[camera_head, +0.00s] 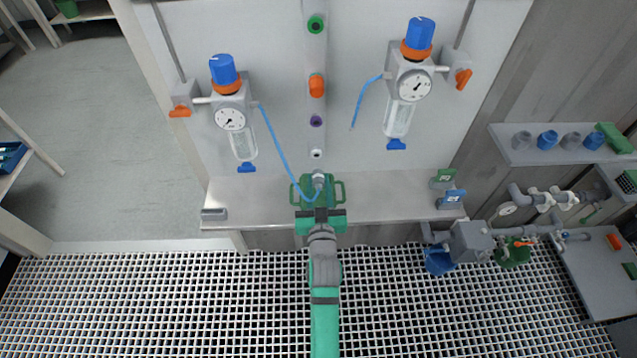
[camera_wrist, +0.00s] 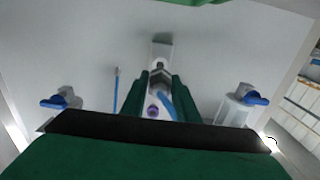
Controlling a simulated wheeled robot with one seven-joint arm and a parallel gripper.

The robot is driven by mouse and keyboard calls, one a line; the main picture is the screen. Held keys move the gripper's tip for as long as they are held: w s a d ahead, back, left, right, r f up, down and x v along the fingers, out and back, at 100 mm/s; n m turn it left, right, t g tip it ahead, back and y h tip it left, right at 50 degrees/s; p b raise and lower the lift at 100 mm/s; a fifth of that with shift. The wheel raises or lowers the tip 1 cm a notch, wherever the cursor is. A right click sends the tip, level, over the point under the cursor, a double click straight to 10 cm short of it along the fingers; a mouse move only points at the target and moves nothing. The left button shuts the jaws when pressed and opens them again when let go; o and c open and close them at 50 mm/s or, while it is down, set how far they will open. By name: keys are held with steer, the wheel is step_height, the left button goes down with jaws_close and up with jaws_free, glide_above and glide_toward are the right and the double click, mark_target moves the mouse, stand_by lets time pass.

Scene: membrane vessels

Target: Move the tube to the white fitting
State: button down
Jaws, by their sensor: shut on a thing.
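The white fitting (camera_head: 316,154) is the lowest of several coloured fittings on the grey central strip of the panel. My gripper (camera_head: 319,180) is just below it in the head view. It is shut on the blue tube (camera_head: 280,147), which runs down from the left regulator in a slack curve to the fingers. In the wrist view, the green fingers of my gripper (camera_wrist: 162,85) stand on both sides of the tube (camera_wrist: 166,105) and a grey piece. The fingers and grey piece make the white fitting hard to tell there. The purple fitting (camera_wrist: 152,111) shows between the fingers.
The left regulator (camera_head: 231,118) and right regulator (camera_head: 413,82) flank the strip. A second blue tube (camera_head: 360,100) hangs free from the right one. A metal ledge (camera_head: 260,205) runs below, with a grey block (camera_head: 213,214) at left and small valves (camera_head: 451,198) at right.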

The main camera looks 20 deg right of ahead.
mark_target(318, 190)
steer(key=shift+x, duration=2.8)
steer(key=shift+w+d+f, duration=0.1)
steer(key=shift+w+d, duration=0.05)
steer(key=shift+w, duration=0.25)
stand_by(0.5)
steer(key=c, duration=1.3)
jaws_free()
steer(key=v, duration=1)
steer(key=shift+s, duration=0.35)
steer(key=shift+a+f, duration=0.1)
steer(key=shift+a, duration=0.15)
